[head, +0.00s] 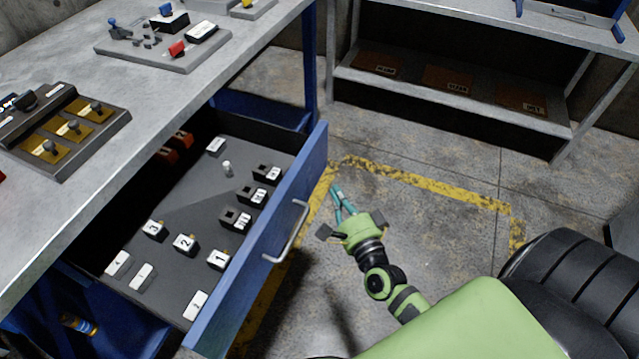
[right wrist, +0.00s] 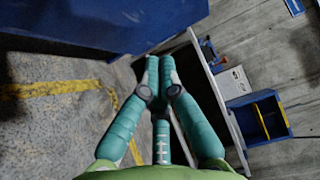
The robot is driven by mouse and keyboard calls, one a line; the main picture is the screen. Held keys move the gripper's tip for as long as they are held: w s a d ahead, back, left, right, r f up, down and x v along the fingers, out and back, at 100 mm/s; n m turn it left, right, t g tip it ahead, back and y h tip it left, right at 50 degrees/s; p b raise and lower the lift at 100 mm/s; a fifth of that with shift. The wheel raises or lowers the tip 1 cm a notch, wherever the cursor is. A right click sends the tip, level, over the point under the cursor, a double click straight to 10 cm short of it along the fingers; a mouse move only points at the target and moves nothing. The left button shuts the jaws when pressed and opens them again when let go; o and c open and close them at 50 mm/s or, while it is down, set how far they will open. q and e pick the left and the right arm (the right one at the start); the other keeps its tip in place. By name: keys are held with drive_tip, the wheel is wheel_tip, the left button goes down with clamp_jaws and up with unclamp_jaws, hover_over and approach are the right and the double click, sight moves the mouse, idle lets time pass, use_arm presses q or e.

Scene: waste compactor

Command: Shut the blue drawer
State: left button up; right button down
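The blue drawer (head: 265,245) stands well open under the grey workbench, its blue front tilted across the middle of the head view. A metal bar handle (head: 288,232) is on its outer face. My right gripper (head: 338,192) is to the right of the handle, apart from the drawer front. Its teal fingers come together at the tips in the right wrist view (right wrist: 159,65), with nothing seen between them. My left gripper is not in view.
Numbered blocks (head: 185,243) and dark labelled blocks (head: 237,218) lie in the drawer. The workbench top (head: 150,130) overhangs the drawer's back. A metal shelf (head: 450,90) stands behind. Floor with a yellow line (head: 430,183) lies open right of the drawer.

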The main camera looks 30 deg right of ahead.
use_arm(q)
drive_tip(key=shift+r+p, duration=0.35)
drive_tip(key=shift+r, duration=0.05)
use_arm(e)
drive_tip(key=shift+w+a, duration=0.4)
drive_tip(key=shift+w, duration=0.35)
drive_tip(key=shift+w+a, duration=0.4)
drive_tip(key=shift+w, duration=0.4)
drive_tip(key=shift+w+a, duration=0.4)
drive_tip(key=shift+w, duration=0.35)
